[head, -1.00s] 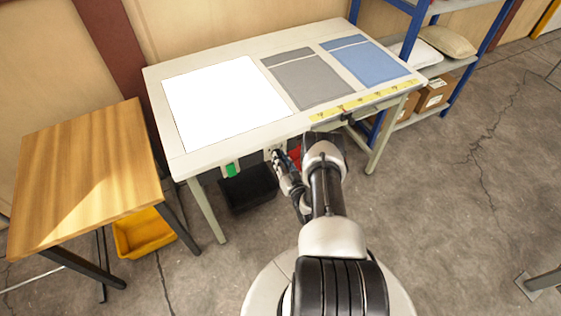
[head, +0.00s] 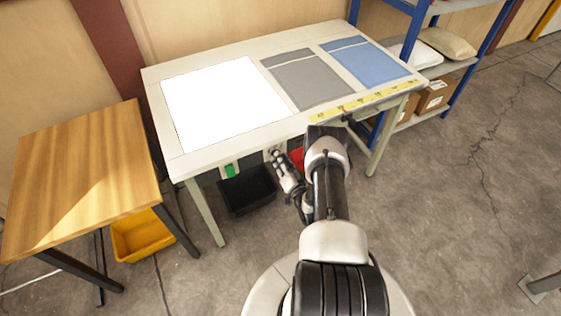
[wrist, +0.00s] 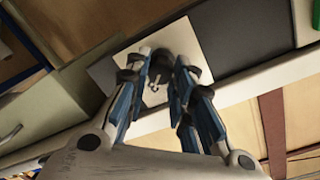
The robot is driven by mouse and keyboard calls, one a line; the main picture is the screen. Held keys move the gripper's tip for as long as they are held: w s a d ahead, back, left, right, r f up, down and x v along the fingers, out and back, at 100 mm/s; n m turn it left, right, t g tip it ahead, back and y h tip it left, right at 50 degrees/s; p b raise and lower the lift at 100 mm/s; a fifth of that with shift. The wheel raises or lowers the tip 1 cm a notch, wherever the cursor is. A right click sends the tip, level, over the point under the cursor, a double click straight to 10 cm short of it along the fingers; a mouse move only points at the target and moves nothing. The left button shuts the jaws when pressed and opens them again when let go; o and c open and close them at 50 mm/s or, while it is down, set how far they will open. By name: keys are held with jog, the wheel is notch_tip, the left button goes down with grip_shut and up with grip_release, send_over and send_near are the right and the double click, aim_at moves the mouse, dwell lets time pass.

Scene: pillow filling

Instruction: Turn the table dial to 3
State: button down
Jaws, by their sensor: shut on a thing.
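The dark dial knob (wrist: 160,62) sits on a pale square plate (wrist: 103,75) on the table's front, in the wrist view. My gripper (wrist: 162,72) has its two blue-and-black fingers on either side of the knob, shut on it. Small dark marks show on the plate between the fingers, but I cannot read a number or the pointer. In the head view my gripper (head: 275,155) is at the front edge of the pale worktable (head: 225,142), and the knob is too small and covered to make out.
A green switch (head: 231,171) is on the table front, left of my gripper. A black bin (head: 248,190) stands below, with a red item (head: 297,158) beside my arm. White, grey and blue fabric pieces lie on the table. A wooden table (head: 80,180) stands left.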

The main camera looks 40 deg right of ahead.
jog(key=c, duration=1.4)
grip_release()
jog(key=shift+o, duration=0.2)
jog(key=v, duration=1.2)
